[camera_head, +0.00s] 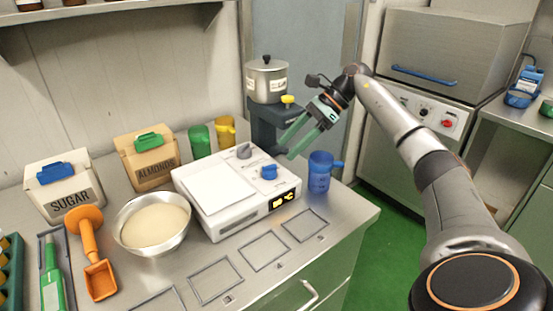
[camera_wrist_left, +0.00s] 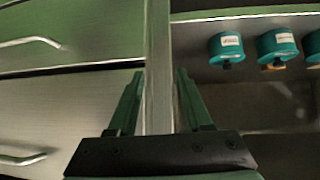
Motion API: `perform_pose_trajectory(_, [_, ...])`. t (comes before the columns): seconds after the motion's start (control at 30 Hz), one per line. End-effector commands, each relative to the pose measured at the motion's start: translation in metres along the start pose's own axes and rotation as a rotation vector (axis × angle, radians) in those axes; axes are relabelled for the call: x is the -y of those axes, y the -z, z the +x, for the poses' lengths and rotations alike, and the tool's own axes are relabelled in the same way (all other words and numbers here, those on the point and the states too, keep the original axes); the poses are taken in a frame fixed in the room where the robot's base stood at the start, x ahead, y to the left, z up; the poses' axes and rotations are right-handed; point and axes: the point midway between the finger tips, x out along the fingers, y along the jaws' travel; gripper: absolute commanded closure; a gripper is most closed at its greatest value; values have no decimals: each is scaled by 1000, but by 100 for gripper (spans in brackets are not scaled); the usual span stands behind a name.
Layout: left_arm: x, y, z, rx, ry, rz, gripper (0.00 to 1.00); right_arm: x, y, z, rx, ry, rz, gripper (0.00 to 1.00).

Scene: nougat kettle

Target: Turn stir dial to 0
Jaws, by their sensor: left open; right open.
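A white appliance (camera_head: 222,222) stands on the counter, with a flat white top. A grey dial (camera_head: 244,151) and a blue dial (camera_head: 269,172) sit on its right part; I cannot read which one is the stir dial. Its front panel has small lit yellow displays (camera_head: 284,199). My right gripper (camera_head: 286,151) is open and empty, its green fingers pointing down and left, above and behind the blue dial and apart from it. A steel kettle (camera_head: 266,82) sits on a dark stand (camera_head: 262,127) with a yellow knob (camera_head: 288,101). My left gripper (camera_wrist_left: 159,73) is open, seen only in the left wrist view.
A blue cup (camera_head: 320,172) stands right of the appliance, near the right gripper. Green (camera_head: 200,142) and yellow (camera_head: 225,131) cups stand behind. A bowl (camera_head: 152,224), an orange scoop (camera_head: 92,250) and bins fill the left. Teal round items (camera_wrist_left: 276,45) show in the left wrist view.

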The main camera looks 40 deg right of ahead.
Motion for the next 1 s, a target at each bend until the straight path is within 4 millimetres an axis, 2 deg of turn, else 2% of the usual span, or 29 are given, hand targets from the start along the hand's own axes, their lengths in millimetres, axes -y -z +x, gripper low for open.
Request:
perform_pose_trajectory(0.03, [0,2,-1,-1,0,0,50,1,-2,-12,2,4,-1,30])
perform_pose_trajectory(0.1, [0,2,-2,-3,0,0,50,1,-1,-24,2,3,-1,30])
perform_pose_trajectory(0.3, [0,7,-4,-15,1,0,50,0,0,-44,0,0,-1,30])
perform_pose_trajectory(1.0, [2,6,-5,-8,5,0,50,0,-2,-48,0,-1,-1,30])
